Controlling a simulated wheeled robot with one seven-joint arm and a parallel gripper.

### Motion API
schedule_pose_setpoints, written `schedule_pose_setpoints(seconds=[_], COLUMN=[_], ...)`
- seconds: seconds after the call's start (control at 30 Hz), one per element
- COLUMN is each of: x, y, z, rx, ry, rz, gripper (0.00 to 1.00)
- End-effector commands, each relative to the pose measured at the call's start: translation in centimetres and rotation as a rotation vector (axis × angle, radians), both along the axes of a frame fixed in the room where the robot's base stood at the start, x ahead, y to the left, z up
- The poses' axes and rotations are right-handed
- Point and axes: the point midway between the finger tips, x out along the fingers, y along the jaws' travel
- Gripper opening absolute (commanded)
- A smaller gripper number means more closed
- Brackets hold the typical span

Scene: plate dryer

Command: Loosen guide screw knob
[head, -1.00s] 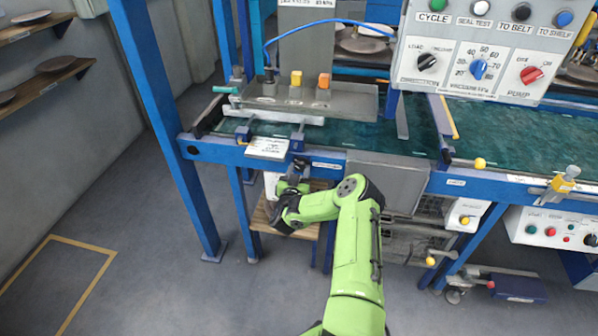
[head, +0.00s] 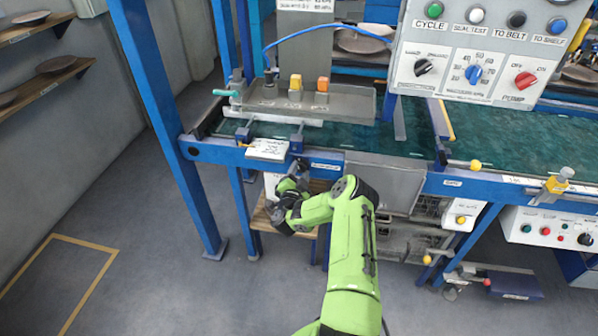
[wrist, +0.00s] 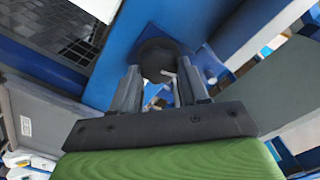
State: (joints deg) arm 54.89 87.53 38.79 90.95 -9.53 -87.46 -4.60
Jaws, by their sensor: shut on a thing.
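The guide screw knob (wrist: 157,54) is a dark round knob against the blue frame in the wrist view. My gripper (wrist: 159,76) has one finger on each side of it and is shut on it. The fingertips reach the knob's lower part, and a small pale pin shows beside the right finger. In the head view my gripper (head: 298,172) is at the front blue rail, below the white label plate. There my wrist mostly hides the knob.
A blue rail (head: 400,180) runs across the front of the green belt (head: 345,138). A metal tray (head: 350,103) with orange and yellow blocks stands above. A grey panel (head: 385,178) is right of my gripper. A small wooden stool (head: 262,218) stands below. The floor at left is clear.

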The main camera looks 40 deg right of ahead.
Motion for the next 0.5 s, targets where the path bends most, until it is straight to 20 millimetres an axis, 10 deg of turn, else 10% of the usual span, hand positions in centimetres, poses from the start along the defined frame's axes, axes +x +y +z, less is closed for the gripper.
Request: schedule_pose_setpoints(seconds=[0.5], x=[-0.09], y=[0.05], z=[-0.51], rx=[0.302], ry=[-0.384], rz=[0.002], gripper=[0.14])
